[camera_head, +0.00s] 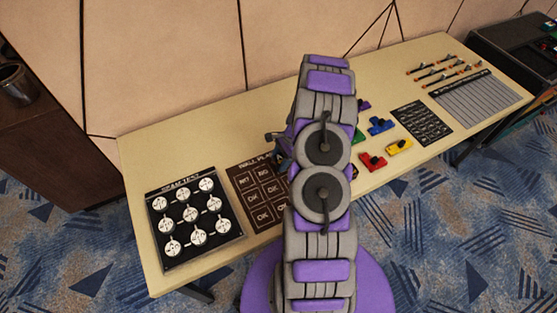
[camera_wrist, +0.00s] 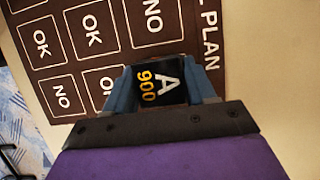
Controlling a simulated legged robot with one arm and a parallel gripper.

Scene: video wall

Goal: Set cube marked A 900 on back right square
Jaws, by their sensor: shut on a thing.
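The black cube marked A 900 (camera_wrist: 157,88), with a white A and gold 900, sits between the two blue-grey fingers of my gripper (camera_wrist: 158,72) in the wrist view. The gripper is shut on it. The brown wall plan board (camera_wrist: 117,32) with squares marked NO and OK lies under it. The cube covers the back right square, beside a NO square. I cannot tell whether the cube touches the board. In the head view the board (camera_head: 262,190) lies on the table; my arm hides its right part and most of the gripper (camera_head: 277,138).
The cream table (camera_head: 190,135) runs along a panelled wall. A black board with white discs (camera_head: 163,213) lies left of the plan. Right of my arm are blue (camera_head: 381,126), red (camera_head: 373,161) and yellow (camera_head: 399,146) blocks, a black sheet (camera_head: 421,123) and a grey lined sheet (camera_head: 480,100).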

